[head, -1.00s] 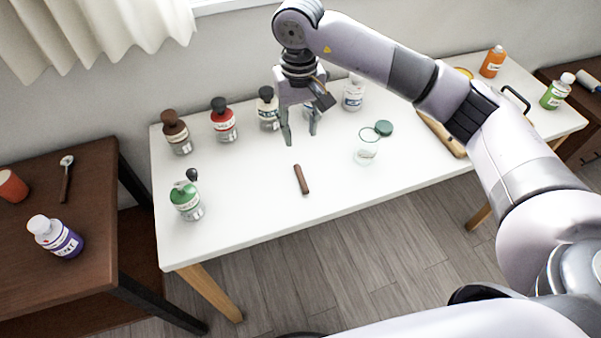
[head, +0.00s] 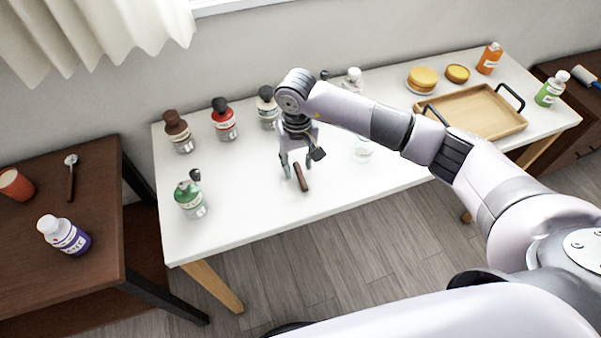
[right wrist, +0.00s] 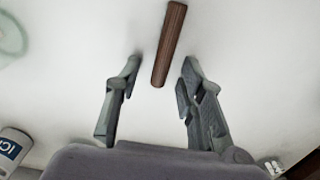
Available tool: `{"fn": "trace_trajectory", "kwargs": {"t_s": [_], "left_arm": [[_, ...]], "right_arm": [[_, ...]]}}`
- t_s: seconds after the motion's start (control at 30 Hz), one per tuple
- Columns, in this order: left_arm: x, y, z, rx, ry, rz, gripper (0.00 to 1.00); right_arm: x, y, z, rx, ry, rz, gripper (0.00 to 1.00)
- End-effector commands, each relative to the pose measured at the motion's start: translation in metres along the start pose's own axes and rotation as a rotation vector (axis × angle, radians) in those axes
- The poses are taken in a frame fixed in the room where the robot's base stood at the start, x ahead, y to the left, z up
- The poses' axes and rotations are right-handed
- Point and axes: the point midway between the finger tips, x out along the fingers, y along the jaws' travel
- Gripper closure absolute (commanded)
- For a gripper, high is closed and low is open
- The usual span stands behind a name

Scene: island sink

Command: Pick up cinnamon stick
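The cinnamon stick (head: 301,178) is a short brown rod lying on the white table (head: 240,205). My right gripper (head: 296,173) is just above the table at the stick's far end, with its fingers pointing down. In the right wrist view the stick (right wrist: 169,45) extends forward between and beyond the two fingertips. My right gripper (right wrist: 160,75) is open there, with a gap between each finger and the stick, so nothing is held. My left gripper is not in view.
Several bottles stand along the back, including a red one (head: 224,122). A green bottle (head: 190,199) stands at the table's left. A wooden tray (head: 480,112) is at the right. A glass jar (head: 363,150) is partly behind my arm. The table front is clear.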

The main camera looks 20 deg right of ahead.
Motion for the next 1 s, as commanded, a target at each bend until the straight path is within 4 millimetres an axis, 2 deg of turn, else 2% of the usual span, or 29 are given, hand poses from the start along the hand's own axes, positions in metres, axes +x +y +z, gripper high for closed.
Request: {"fn": "trace_trajectory", "kwargs": {"t_s": [0.17,0.67,1.0], "left_arm": [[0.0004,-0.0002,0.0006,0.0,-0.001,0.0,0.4],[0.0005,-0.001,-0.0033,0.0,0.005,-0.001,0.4],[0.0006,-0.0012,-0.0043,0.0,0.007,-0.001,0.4]], "right_arm": [[0.0002,-0.0002,-0.0001,0.0,0.0,-0.001,0.64],[-0.0001,-0.0002,0.0,0.0,0.0,0.0,0.98],[-0.0008,-0.0001,-0.0001,0.0,0.0,-0.001,0.99]]}}
